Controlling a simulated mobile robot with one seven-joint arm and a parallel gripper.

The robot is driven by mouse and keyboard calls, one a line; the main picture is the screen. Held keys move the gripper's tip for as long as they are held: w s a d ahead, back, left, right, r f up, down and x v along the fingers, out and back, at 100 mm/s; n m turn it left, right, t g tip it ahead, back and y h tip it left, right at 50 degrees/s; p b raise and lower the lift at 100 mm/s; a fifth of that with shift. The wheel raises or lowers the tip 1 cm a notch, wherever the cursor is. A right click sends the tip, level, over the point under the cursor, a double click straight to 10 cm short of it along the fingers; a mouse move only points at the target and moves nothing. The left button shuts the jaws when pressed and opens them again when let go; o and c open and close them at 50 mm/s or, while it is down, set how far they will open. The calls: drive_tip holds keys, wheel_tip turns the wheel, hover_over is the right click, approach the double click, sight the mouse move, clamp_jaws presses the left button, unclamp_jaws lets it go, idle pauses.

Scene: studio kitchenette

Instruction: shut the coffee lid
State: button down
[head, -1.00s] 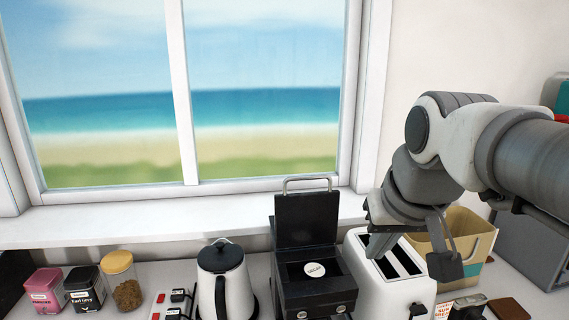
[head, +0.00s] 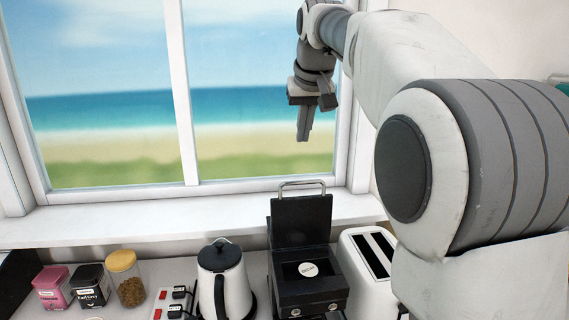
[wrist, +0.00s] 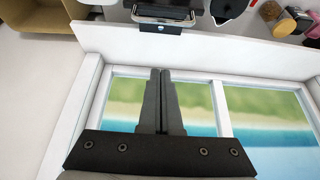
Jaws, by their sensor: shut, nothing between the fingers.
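The coffee machine (head: 312,289) is a black box on the counter below the window, with a white round label inside its open top. Its black lid (head: 301,221) stands upright at the back, with a metal bar handle (head: 302,184) on its upper edge. My gripper (head: 304,138) is shut and empty, pointing down, high above the lid in the head view, in front of the window. In the wrist view my gripper (wrist: 161,72) points toward the window sill, and the lid's handle (wrist: 162,17) shows at the top, apart from the fingertips.
A white kettle (head: 232,284) stands left of the machine and a white toaster (head: 362,255) stands right of it. Several jars (head: 126,279) and a power strip (head: 172,303) are further left. The window sill (head: 150,220) runs behind. My arm hides the right side.

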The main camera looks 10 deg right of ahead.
wheel_tip(320, 180, down, 9)
drive_tip(key=shift+w+f, duration=0.15)
drive_tip(key=shift+w, duration=0.2)
idle(0.4)
drive_tip(key=shift+s+f, duration=0.1)
idle(0.3)
